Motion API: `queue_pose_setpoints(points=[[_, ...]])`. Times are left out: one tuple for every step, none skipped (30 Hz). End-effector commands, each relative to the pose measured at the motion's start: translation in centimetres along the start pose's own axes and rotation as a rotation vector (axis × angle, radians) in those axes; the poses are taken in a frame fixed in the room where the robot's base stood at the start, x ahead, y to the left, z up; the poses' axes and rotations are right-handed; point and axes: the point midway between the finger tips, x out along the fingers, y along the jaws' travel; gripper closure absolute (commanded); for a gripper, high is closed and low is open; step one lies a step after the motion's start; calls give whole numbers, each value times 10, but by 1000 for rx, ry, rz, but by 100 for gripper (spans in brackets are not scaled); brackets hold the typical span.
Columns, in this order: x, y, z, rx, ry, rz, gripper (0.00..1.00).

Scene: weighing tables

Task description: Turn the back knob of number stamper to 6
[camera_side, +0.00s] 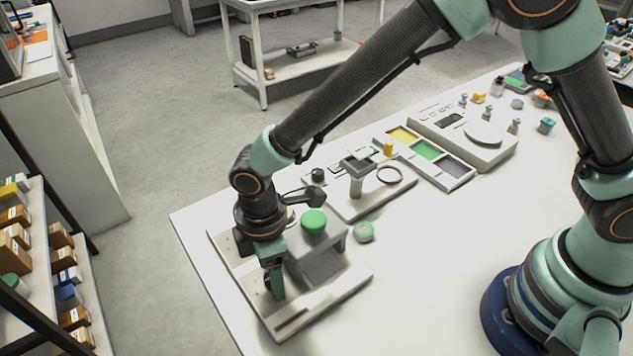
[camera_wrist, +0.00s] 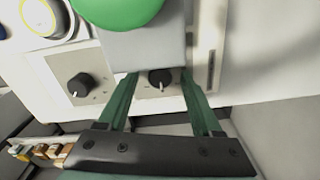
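The number stamper is a grey block (camera_side: 318,262) with a green round button (camera_side: 313,221), on a white base (camera_side: 345,291) at the table's near left corner. The button also shows at the top of the wrist view (camera_wrist: 118,10). A black knob (camera_wrist: 161,79) with a light pointer line sits beside the block. My gripper (camera_side: 274,284) is low at the stamper's left side in the side view. In the wrist view my gripper (camera_wrist: 160,82) is open, with one green finger on each side of the knob and gaps visible. The dial marks are too small to read.
A green-white round piece (camera_side: 363,231) lies beside the stamper. A tray (camera_side: 425,150) and a scale (camera_side: 484,133) stand farther right. The front tabletop is clear.

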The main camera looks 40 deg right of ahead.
Motion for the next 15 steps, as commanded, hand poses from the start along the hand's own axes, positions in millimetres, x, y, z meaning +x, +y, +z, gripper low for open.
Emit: queue_pose_setpoints(points=[[0,0,0,0,0,0,34],[0,0,0,0,0,0,34],[-2,0,0,0,0,0,34],[-3,0,0,0,0,0,34],[-5,0,0,0,1,0,34],[-9,0,-1,0,2,1,34],[-13,1,-1,0,3,2,34],[-17,1,-1,0,3,2,34],[-24,1,-1,0,4,3,34],[-30,1,-1,0,5,3,34],[-36,1,-1,0,5,3,34],[-45,1,-1,0,5,3,34],[-51,1,-1,0,6,4,34],[-58,1,-1,0,5,3,34],[-66,1,-1,0,6,4,34]])
